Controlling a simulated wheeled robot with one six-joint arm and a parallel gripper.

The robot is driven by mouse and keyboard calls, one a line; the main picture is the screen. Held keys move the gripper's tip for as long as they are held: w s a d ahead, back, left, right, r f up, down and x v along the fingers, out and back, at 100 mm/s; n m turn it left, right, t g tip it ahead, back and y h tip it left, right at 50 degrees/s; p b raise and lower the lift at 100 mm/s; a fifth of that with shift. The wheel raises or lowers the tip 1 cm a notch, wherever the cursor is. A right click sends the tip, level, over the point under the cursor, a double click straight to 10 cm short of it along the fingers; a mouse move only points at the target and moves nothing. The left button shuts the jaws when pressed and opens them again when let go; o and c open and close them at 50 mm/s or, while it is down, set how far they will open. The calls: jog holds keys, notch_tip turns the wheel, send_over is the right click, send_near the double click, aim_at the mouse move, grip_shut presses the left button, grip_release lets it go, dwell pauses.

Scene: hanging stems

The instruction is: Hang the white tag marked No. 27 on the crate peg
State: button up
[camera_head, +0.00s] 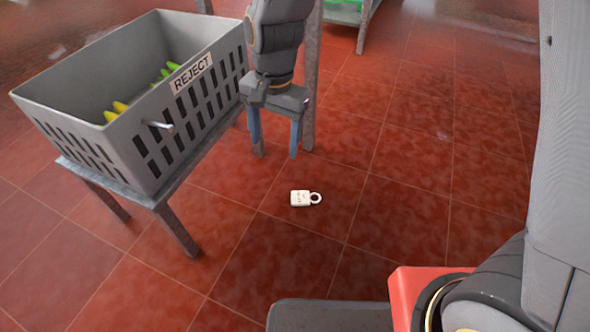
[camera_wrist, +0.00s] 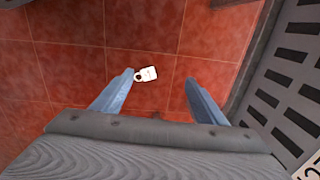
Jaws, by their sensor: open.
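My gripper (camera_head: 275,145) is open and empty, pointing down above the floor, behind and left of the tag in the head view. The blue fingers also show in the wrist view (camera_wrist: 158,80). The crate peg (camera_head: 160,126) is a short metallic rod sticking out from the front of the grey crate (camera_head: 120,150).
The crate is marked REJECT, holds several yellow and green things (camera_head: 119,107), and stands on a grey stand (camera_head: 178,228) at the left. Its slotted side (camera_wrist: 290,75) is close at the right in the wrist view. Floor around the tag is clear.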

jog(key=s+d+r+n, duration=0.3)
jog(key=s+r+n, duration=0.2)
jog(key=s, duration=0.5)
jog(key=s+d+r+n+y, duration=0.1)
jog(key=s+d+r+n, duration=0.1)
jog(key=s+r+n, duration=0.4)
jog(key=s+r, duration=0.2)
jog(key=s, duration=0.2)
jog(key=shift+d+n, duration=0.3)
jog(key=shift+d, duration=0.1)
jog(key=shift+r, duration=0.3)
jog(key=shift+r+p, duration=0.6)
jog(key=shift+p, duration=0.2)
jog(key=shift+d+r+m+p, duration=0.1)
jog(key=shift+r+m+p, duration=0.2)
jog(key=shift+m+p, duration=0.1)
